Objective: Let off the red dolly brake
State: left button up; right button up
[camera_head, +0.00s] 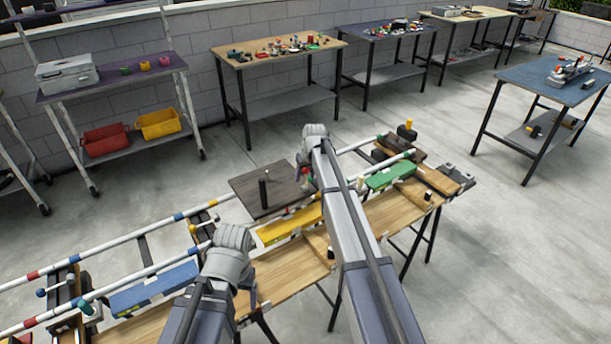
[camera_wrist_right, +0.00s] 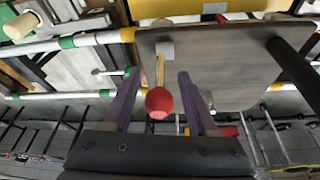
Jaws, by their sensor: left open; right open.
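The red dolly brake shows in the right wrist view as a red ball knob (camera_wrist_right: 159,102) on a thin tan lever, fixed to a small grey block on the edge of a grey-brown dolly deck (camera_wrist_right: 215,65). My right gripper (camera_wrist_right: 158,76) is open, with its purple fingers on either side of the lever and the knob in the gap; contact cannot be told. In the head view the deck (camera_head: 245,184) carries a black post (camera_head: 263,192), and my right arm partly covers its right side. My left gripper (camera_head: 247,297) is open and empty over the wooden bench, away from the brake.
A long wooden bench (camera_head: 285,268) holds a yellow block (camera_head: 290,224), a blue block (camera_head: 155,287) and a green block (camera_head: 390,176). White striped rails (camera_head: 120,241) run along it.

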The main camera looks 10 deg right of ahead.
jog(key=p+v, duration=0.7)
jog(key=shift+s+r, duration=0.15)
jog(key=shift+r, duration=0.25)
jog(key=shift+f, duration=0.1)
jog(key=s+a+g, duration=0.1)
jog(key=s+a, duration=0.4)
jog(key=s, duration=0.8)
jog(key=s+a+n+g+h, duration=0.1)
jog(key=s+a, duration=0.4)
jog(key=s, duration=0.8)
jog(key=s+a+f+n+g+h, duration=0.1)
jog(key=s+a, duration=0.4)
jog(key=s, duration=0.8)
jog(key=shift+g, duration=0.6)
